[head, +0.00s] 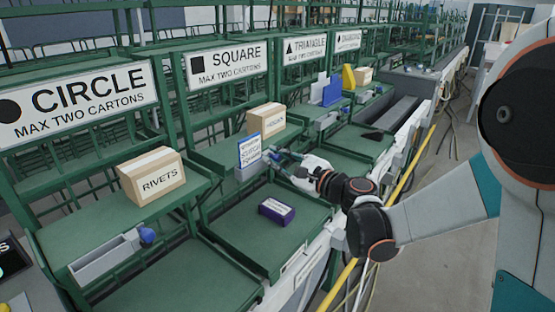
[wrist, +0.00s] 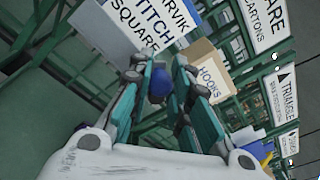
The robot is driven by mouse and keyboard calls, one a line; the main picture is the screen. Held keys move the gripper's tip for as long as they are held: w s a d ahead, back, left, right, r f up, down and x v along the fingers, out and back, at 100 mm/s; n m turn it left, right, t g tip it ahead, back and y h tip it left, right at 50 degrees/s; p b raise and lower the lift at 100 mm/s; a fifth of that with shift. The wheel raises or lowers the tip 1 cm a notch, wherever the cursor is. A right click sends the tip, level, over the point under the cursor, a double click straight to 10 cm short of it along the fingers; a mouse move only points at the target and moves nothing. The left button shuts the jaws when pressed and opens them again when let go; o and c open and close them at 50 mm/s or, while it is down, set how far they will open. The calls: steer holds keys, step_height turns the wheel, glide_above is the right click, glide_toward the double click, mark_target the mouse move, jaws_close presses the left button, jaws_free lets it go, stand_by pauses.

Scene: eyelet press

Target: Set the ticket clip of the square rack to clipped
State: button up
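The square rack (head: 205,154) is the bay under the sign marked SQUARE. A blue-bordered ticket (head: 249,150) with STITCH and SQUARE on it stands at a grey clip holder (head: 252,171) on the rack's upper shelf. The ticket (wrist: 160,20) and the grey holder (wrist: 104,28) also show close up in the wrist view. My gripper (head: 273,156) reaches in from the right beside the holder's right end. In the wrist view, my gripper (wrist: 160,71) is open, with a blue knob (wrist: 160,86) showing between its fingers. Whether the fingers touch the knob, I cannot tell.
A carton marked HOOKS (wrist: 209,78) stands behind the ticket, and it also shows in the head view (head: 266,120). A dark purple box (head: 276,211) lies on the lower tray. A RIVETS carton (head: 152,176) and another clip with a blue knob (head: 147,234) are on the circle rack.

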steer(key=shift+f, duration=0.1)
jaws_close()
steer(key=shift+s+a+f+n+b, duration=0.1)
steer(key=shift+f+n+b, duration=0.1)
steer(key=shift+n, duration=0.35)
steer(key=shift+s+a+f+n+b, duration=0.1)
steer(key=shift+n+b, duration=0.1)
steer(key=shift+n, duration=0.35)
steer(key=o, duration=0.9)
jaws_free()
steer(key=shift+c, duration=0.2)
steer(key=shift+d, duration=0.1)
steer(key=v, duration=1.2)
